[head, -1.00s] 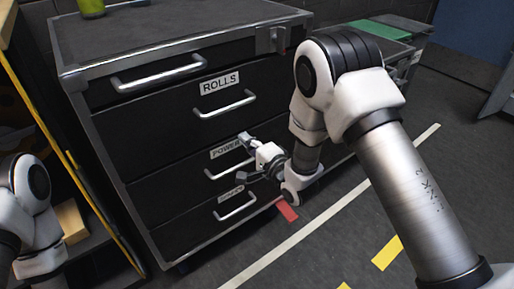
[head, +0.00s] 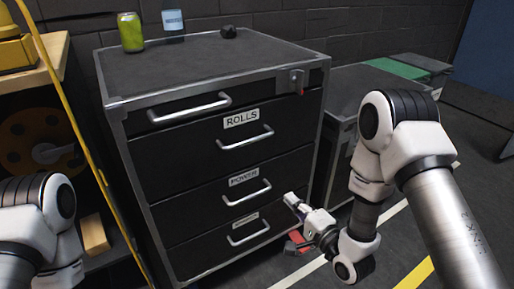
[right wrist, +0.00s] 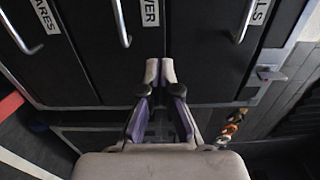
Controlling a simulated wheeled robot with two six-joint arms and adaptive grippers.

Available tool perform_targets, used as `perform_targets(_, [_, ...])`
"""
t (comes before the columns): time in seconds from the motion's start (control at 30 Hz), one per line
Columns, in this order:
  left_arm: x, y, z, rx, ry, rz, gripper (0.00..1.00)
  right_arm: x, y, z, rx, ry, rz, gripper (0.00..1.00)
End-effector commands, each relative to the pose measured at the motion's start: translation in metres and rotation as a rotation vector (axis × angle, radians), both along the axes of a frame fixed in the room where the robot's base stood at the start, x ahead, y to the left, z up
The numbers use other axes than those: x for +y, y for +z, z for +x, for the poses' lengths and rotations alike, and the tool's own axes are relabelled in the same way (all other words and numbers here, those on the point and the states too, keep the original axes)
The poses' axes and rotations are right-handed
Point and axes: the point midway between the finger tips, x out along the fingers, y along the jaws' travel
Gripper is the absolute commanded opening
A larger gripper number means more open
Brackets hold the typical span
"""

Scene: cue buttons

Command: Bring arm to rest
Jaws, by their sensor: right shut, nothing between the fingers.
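My right arm comes in from the right in the head view. Its gripper (head: 291,200) is in front of the lower right part of the black drawer cabinet (head: 322,130). In the right wrist view its two fingertips (right wrist: 160,72) are together with nothing between them. They point at the dark cabinet front and overlap it in the picture; I cannot tell the exact gap, but no handle is in them. Part of my left arm shows at the left edge of the head view; its gripper is out of view.
The drawers look shut, with silver handles (head: 245,137) and labels such as ROLLS (head: 241,119) and POWER (head: 243,178). A green can (head: 130,32) and a blue-labelled item (head: 173,21) stand on the cabinet. A shelf (head: 38,72) is at left. Floor at right is open.

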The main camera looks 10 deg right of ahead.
Motion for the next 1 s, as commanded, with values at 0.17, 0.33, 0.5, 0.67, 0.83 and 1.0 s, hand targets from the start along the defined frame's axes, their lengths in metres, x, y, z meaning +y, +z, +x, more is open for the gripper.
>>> perform_targets(0.17, [0.000, -0.001, 0.000, 0.000, 0.000, 0.000, 0.00, 0.005, -0.049, -0.024, 0.112, 0.005, -0.010, 0.00])
perform_targets(0.33, [0.000, 0.000, 0.000, 0.000, 0.000, 0.000, 0.00, -0.008, -0.162, -0.098, 0.493, 0.017, -0.372, 0.00])
perform_targets(0.5, [0.000, 0.000, 0.000, 0.000, 0.000, 0.000, 0.00, -0.032, -0.232, -0.197, 0.821, 0.257, -0.853, 0.00])
perform_targets(0.67, [0.000, 0.000, 0.000, 0.000, 0.000, 0.000, 0.00, -0.049, -0.249, -0.271, 0.991, 0.606, -1.155, 0.00])
perform_targets(0.83, [0.000, 0.017, 0.000, 0.001, 0.000, 0.000, 0.00, -0.053, -0.232, -0.305, 0.968, 0.940, -1.327, 0.00])
perform_targets(1.0, [0.000, 0.078, 0.000, -0.001, 0.000, 0.000, 0.00, -0.053, -0.172, -0.304, 0.969, 0.930, -1.323, 0.00])
